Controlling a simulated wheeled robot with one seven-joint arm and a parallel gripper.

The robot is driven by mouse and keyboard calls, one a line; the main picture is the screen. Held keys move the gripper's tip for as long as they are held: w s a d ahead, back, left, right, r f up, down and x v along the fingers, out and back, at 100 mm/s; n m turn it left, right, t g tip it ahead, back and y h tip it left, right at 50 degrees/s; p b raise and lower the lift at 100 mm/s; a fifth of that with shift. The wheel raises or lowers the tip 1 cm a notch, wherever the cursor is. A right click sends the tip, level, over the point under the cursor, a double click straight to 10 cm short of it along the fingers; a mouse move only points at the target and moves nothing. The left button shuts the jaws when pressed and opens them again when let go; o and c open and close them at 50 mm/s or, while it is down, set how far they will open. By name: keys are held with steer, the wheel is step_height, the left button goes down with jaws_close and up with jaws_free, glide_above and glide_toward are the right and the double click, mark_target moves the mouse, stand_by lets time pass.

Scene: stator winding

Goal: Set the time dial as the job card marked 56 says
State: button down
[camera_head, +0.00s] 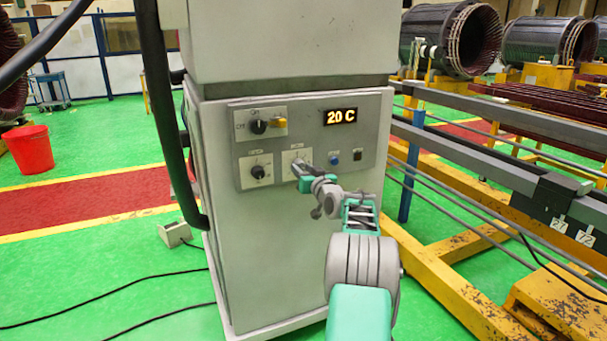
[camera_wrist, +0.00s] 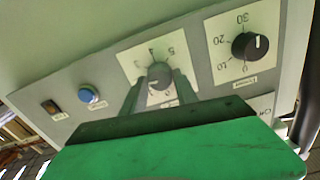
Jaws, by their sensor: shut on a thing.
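The control panel (camera_head: 356,172) is on the front of a grey cabinet. My gripper (camera_head: 299,172) reaches its lower middle dial (camera_head: 293,157) and largely hides it in the head view. The dial's white plate carries numbers, with 3 and 5 legible. Its pointer and label cannot be read surely. A second dial (camera_wrist: 250,46), marked 10, 20, 30, is beside it; it also shows in the head view (camera_head: 258,172). No card marked 56 shows.
An orange display (camera_head: 341,117) reads 20 C. A black selector (camera_head: 258,126) and a yellow switch (camera_head: 278,123) are at upper left. A blue button (camera_head: 334,160) and a small dark switch (camera_head: 357,155) are right of the held dial. Rails and yellow frames (camera_head: 450,290) stand to the right.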

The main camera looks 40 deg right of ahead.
steer(key=m, duration=0.4)
steer(key=shift+m, duration=0.3)
steer(key=m+p, duration=0.1)
steer(key=m, duration=0.2)
steer(key=shift+m, duration=0.4)
steer(key=m+p, duration=0.1)
steer(key=m, duration=0.3)
steer(key=shift+r, duration=0.1)
steer(key=shift+m+p, duration=0.95)
steer(key=shift+m, duration=1.05)
steer(key=c, duration=0.9)
jaws_free()
steer(key=shift+c, duration=0.2)
steer(key=v, duration=0.7)
steer(key=shift+s+b, duration=0.35)
steer(key=shift+s, duration=0.05)
